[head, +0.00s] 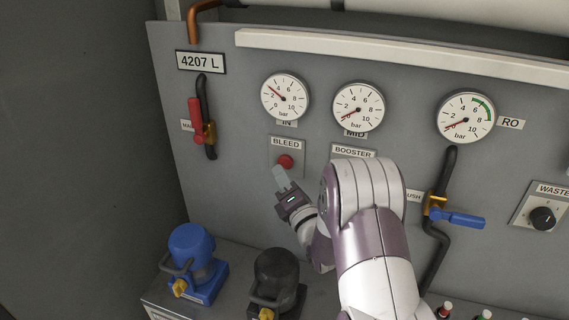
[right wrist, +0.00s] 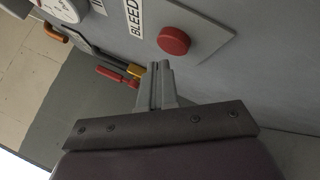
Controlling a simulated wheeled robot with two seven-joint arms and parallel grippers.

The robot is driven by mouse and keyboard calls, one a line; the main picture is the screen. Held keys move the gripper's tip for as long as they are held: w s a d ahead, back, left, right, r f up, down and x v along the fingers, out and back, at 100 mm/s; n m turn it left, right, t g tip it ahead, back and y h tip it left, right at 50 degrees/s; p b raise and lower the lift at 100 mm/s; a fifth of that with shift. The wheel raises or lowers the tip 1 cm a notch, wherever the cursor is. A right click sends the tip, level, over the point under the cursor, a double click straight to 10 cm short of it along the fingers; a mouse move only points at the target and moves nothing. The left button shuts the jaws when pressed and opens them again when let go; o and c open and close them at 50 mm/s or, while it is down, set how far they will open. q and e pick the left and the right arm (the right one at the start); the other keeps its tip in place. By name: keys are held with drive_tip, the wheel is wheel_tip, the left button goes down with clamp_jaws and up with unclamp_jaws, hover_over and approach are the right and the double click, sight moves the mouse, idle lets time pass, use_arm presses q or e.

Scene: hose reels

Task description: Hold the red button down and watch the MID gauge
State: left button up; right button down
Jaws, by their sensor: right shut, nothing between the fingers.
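The red button (head: 285,161) sits on a plate labelled BLEED on the grey panel. It also shows in the right wrist view (right wrist: 173,40). My right gripper (head: 279,174) is shut and empty, its fingertips just below the button. In the right wrist view its fingertips (right wrist: 159,66) end a little below and left of the button, and no contact shows. The MID gauge (head: 358,106) is right of and above the button. Its needle points lower left, near the bottom of its bar scale. Its label is partly hidden by the dial. My left gripper is not in view.
The IN gauge (head: 285,97) reads roughly 2 to 3, and the RO gauge (head: 466,118) reads low. A red-handled valve (head: 196,118) is at left, a blue-handled valve (head: 460,220) at right. Blue (head: 192,262) and black (head: 277,278) units stand below. My right arm covers the area under BOOSTER.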

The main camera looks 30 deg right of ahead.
idle(0.5)
drive_tip(key=shift+w+d+b, duration=0.3)
drive_tip(key=shift+d+b, duration=0.05)
drive_tip(key=shift+b, duration=0.1)
drive_tip(key=shift+w+d+b, duration=0.3)
drive_tip(key=shift+d+b, duration=0.1)
drive_tip(key=shift+b, duration=0.05)
idle(0.7)
drive_tip(key=shift+a, duration=0.1)
idle(2.2)
drive_tip(key=shift+s+a+b, duration=0.3)
drive_tip(key=shift+s+a, duration=0.3)
drive_tip(key=shift+a, duration=0.05)
